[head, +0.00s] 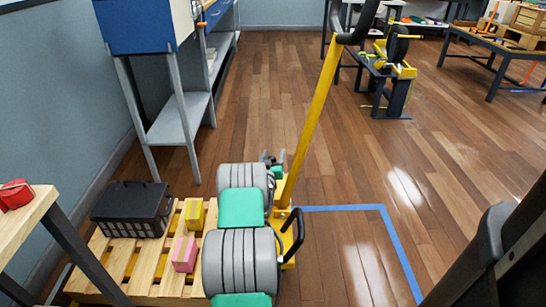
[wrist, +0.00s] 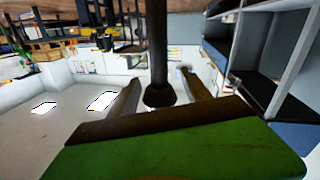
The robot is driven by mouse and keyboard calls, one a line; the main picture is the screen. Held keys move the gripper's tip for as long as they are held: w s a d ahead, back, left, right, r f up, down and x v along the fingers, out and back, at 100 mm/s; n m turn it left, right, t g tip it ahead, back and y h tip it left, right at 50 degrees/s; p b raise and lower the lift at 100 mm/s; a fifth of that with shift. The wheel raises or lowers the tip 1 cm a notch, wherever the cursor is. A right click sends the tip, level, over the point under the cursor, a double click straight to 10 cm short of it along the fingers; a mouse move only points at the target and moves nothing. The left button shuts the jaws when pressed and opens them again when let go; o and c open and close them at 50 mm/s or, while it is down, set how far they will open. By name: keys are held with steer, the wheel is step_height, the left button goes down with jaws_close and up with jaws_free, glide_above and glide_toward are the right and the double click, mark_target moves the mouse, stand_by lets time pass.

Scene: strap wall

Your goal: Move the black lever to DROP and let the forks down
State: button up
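A yellow pallet truck stands at the centre of the head view, its yellow tiller (head: 312,115) leaning up and right to a black handle (head: 358,22). My gripper (head: 273,158) is small in that view, at the end of my grey and green arm and just left of the tiller. In the wrist view, my gripper (wrist: 160,78) has its fingers apart. A black post with a flared end (wrist: 158,60) shows between them, with gaps on both sides; I cannot tell for sure whether it is the black lever. No DROP marking is readable.
A wooden pallet (head: 85,268) carries a black crate (head: 132,208), a yellow box (head: 195,215) and a pink box (head: 184,254). A blue and grey shelf unit (head: 178,120) stands left, near the wall. Blue tape (head: 395,240) marks clear floor at the right.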

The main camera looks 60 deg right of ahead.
jaws_close()
stand_by(0.4)
stand_by(0.8)
